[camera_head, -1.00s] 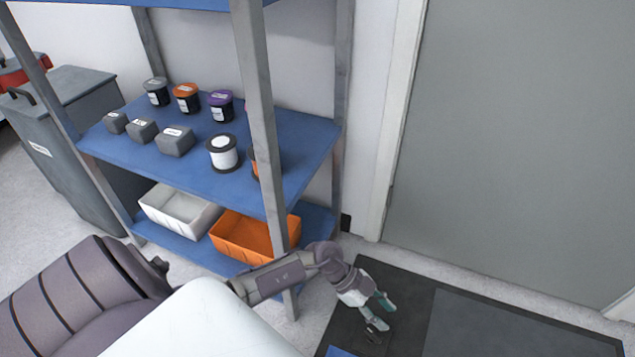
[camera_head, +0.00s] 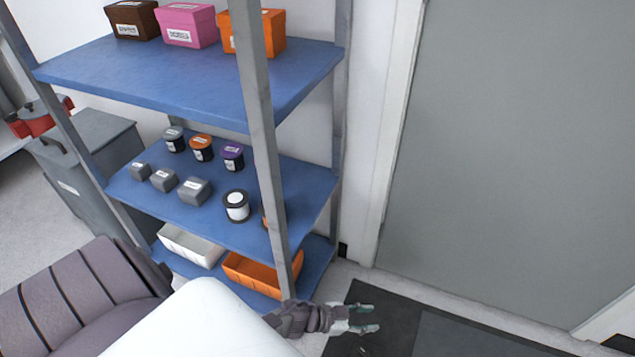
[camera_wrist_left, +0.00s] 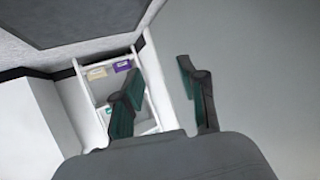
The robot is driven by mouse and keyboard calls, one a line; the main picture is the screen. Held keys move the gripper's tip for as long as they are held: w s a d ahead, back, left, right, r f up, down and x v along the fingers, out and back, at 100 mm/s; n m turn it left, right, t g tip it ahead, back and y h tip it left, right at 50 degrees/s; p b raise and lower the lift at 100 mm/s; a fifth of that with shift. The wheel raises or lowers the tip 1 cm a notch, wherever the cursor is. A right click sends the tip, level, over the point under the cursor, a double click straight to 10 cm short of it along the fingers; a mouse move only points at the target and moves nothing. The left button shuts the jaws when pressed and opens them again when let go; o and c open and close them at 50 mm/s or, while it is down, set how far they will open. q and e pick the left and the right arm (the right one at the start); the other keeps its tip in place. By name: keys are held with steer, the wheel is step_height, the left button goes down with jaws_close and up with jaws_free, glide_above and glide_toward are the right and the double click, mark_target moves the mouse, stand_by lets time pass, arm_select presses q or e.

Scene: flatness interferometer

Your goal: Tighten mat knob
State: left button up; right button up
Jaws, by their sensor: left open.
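The dark floor mat (camera_head: 400,318) lies at the bottom right in the head view, in front of the grey door. A tiny pale mark shows on it near the bottom edge, too small to tell whether it is the knob. My left gripper (camera_head: 374,318) appears over the mat's left part with its fingers pointing right. It is open, with nothing between its fingers. In the left wrist view, the two green-padded fingers (camera_wrist_left: 160,75) stand apart and no knob shows between them. My right gripper is in neither view.
A shelf rack (camera_head: 262,120) with blue shelves stands left of the gripper, its front post close to my left forearm. It holds boxes, jars, grey blocks, a white bin (camera_head: 190,246) and an orange bin (camera_head: 250,272). A large grey door (camera_head: 510,150) is behind the mat.

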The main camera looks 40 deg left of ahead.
arm_select(q)
steer(key=s+a+f+n+g+y+p, duration=0.1)
steer(key=s+a+n+y+p, duration=0.3)
steer(key=s+p, duration=0.6)
steer(key=s+a+y, duration=0.2)
steer(key=a, duration=0.1)
steer(key=shift+f+g+p, duration=0.3)
steer(key=shift+g+p, duration=0.05)
steer(key=shift+g, duration=0.05)
steer(key=shift+w+a, duration=0.1)
steer(key=shift+a, duration=0.05)
